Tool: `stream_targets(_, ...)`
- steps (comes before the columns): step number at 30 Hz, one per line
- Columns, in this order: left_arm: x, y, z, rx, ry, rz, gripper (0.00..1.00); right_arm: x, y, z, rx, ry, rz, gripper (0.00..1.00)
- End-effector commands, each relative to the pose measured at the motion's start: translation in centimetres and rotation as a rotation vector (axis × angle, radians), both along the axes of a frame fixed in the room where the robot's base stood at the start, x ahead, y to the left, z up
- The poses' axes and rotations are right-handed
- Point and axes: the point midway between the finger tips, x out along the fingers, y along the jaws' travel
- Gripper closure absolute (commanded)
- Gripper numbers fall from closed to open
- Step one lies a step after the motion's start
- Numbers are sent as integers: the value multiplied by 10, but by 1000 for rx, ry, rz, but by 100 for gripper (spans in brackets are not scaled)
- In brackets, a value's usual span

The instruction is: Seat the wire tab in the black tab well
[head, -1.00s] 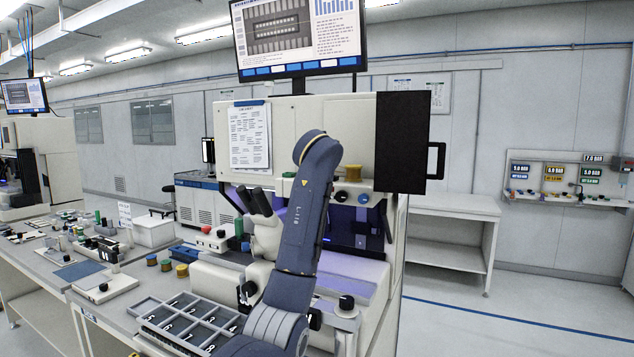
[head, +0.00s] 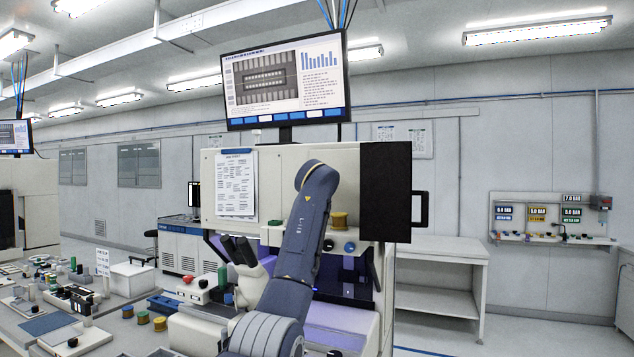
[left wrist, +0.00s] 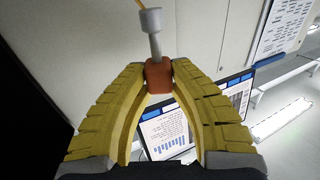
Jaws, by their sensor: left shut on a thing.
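My left gripper (left wrist: 159,82) shows in the left wrist view with its yellow fingers. It is shut on a small orange-brown block (left wrist: 159,74), which looks like the wire tab. A grey stem with a wider cap (left wrist: 152,22) stands at the block's far side, and a thin yellow strand runs up from the cap. I cannot tell whether they are joined to the block. In the head view the gripper is hidden and only an arm link of mine shows. I cannot make out the black tab well in either view. My right gripper is not in view.
The cream bonder (head: 285,162) stands ahead, with a black side panel (head: 385,190), a yellow spool (head: 339,219) on its front and a monitor (head: 286,85) above. A cluttered bench (head: 30,318) is at left. A white table (head: 440,250) at right has a clear top.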

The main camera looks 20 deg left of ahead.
Motion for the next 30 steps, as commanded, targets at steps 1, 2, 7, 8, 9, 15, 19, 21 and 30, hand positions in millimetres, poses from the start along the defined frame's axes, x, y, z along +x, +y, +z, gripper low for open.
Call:
stream_targets(1, 0, 0, 0, 0, 0, 0, 100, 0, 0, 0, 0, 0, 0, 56)
stream_targets(2, 0, 0, 0, 0, 0, 0, 100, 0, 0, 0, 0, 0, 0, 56)
stream_targets(7, -1, 0, -3, 0, 1, -1, 100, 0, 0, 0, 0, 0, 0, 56)
stream_targets(8, -1, 0, -5, 0, 1, -1, 100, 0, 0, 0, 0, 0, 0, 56)
stream_targets(9, -1, 0, -7, 0, 1, -1, 100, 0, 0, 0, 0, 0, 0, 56)
stream_targets(15, -1, 0, -22, 0, 1, -1, 100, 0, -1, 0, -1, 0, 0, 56)
stream_targets(19, -1, 0, -30, 0, 1, -1, 100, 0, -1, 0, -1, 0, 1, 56)
stream_targets(21, -1, 0, -35, 0, 0, -1, 100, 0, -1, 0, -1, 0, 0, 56)
stream_targets(30, -1, 0, -46, 0, 0, -1, 100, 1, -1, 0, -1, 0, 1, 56)
